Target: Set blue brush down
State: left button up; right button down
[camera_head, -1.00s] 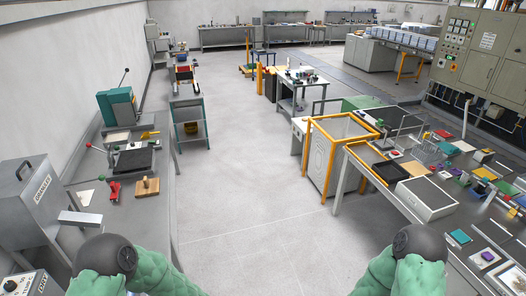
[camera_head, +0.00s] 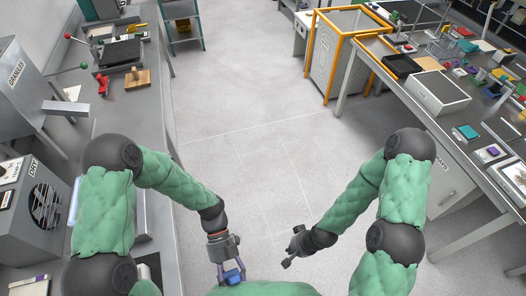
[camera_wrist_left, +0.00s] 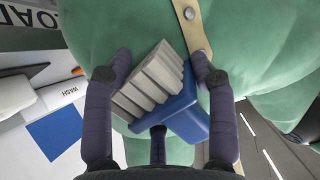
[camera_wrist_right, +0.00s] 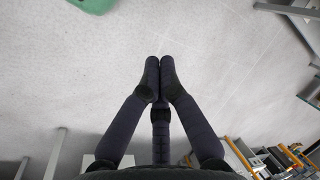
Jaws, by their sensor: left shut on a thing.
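The blue brush (camera_head: 235,278) is held in my left gripper (camera_head: 230,275), low in front of my body in the head view. In the left wrist view the brush's blue body (camera_wrist_left: 185,120) and pale grey bristle block (camera_wrist_left: 152,84) lie tilted between the fingers of the left gripper (camera_wrist_left: 160,65). Its handle is partly hidden by the gripper. My right gripper (camera_head: 289,256) is over the open floor in the head view. In the right wrist view the fingertips of the right gripper (camera_wrist_right: 161,68) are together with nothing between them.
A grey bench (camera_head: 142,110) runs along the left with a granules hopper (camera_head: 25,95), a dry unit (camera_head: 40,195) and a wooden block (camera_head: 137,80). A crowded table (camera_head: 470,137) with a white box (camera_head: 438,92) stands on the right. The floor between (camera_head: 250,120) is clear.

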pick_arm(q)
notch_tip(320, 180, down, 8)
jog(key=b, duration=0.6)
jog(key=w+d+r+n+t+h, duration=0.1)
jog(key=w+r+n+t+h, duration=0.25)
jog(key=w+n, duration=0.4)
jog(key=w+r+n+t+h, duration=0.2)
jog(key=w+n+t+h, duration=0.25)
jog(key=w, duration=0.65)
jog(key=w+a+r+n+t+y, duration=0.4)
jog(key=w+a+r+n+t, duration=0.1)
jog(key=w+r+n+t, duration=0.1)
jog(key=w+a+r+n+t+y, duration=0.4)
jog(key=w+r+n+t, duration=0.3)
jog(key=w+n, duration=0.3)
jog(key=shift+w+a+r+n+t+b, duration=0.25)
jog(key=shift+w+a+n+t+b, duration=0.2)
jog(key=shift+w+t, duration=0.2)
jog(key=shift+a, duration=0.1)
